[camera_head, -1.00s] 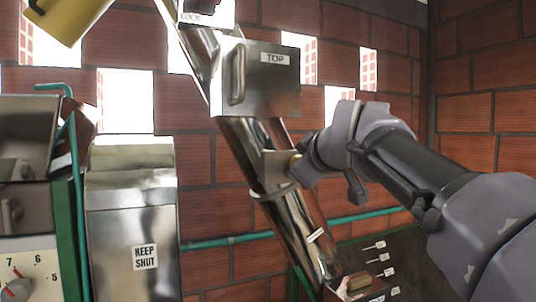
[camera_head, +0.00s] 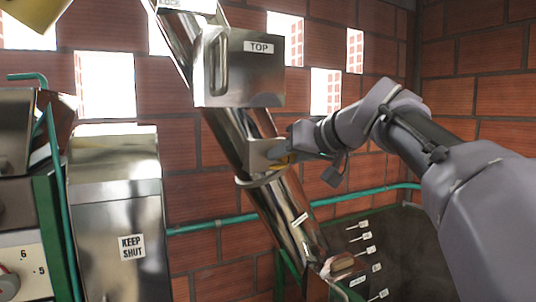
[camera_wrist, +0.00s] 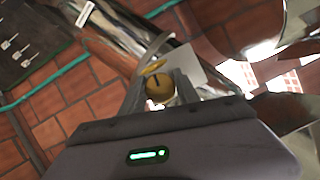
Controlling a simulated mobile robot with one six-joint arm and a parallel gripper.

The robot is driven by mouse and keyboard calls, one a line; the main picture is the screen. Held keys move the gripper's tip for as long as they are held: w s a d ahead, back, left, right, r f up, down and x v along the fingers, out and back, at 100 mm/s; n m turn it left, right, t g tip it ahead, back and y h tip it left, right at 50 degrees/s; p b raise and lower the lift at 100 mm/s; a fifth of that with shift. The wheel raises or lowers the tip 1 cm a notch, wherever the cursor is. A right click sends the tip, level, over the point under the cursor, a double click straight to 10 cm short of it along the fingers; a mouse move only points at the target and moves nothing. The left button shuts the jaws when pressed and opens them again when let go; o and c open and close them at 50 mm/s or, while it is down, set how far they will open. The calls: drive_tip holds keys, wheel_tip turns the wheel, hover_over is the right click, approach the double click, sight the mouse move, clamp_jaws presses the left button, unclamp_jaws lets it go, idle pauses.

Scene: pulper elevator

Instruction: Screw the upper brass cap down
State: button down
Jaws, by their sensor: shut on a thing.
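My gripper (camera_head: 287,158) is at the metal bracket (camera_head: 260,154) on the slanted shiny tube (camera_head: 292,215). In the wrist view my gripper (camera_wrist: 160,80) has its two fingers closed on either side of a round brass cap (camera_wrist: 159,89) with a dark slot or mark. A thinner brass piece (camera_wrist: 153,66) shows just beyond the cap, close to the bracket. In the head view only a small yellow bit of the brass cap (camera_head: 284,160) shows between the fingers and the bracket. Its thread and seating are hidden.
A steel box marked TOP (camera_head: 240,70) sits on the tube above the bracket. A cabinet marked KEEP SHUT (camera_head: 115,200) stands at left. A green pipe (camera_head: 340,200) runs along the brick wall. A dark panel with several labels (camera_head: 372,250) is lower right.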

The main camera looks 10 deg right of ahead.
drive_tip(key=shift+f+m+y, duration=0.1)
drive_tip(key=shift+m+y, duration=0.7)
drive_tip(key=shift+m, duration=0.4)
drive_tip(key=shift+m+y+b, duration=0.4)
drive_tip(key=shift+m+y, duration=0.4)
drive_tip(key=shift+m, duration=0.4)
drive_tip(key=c, duration=0.9)
unclamp_jaws()
drive_tip(key=shift+a, duration=0.1)
drive_tip(key=v, duration=1.7)
drive_tip(key=shift+r+p, duration=0.35)
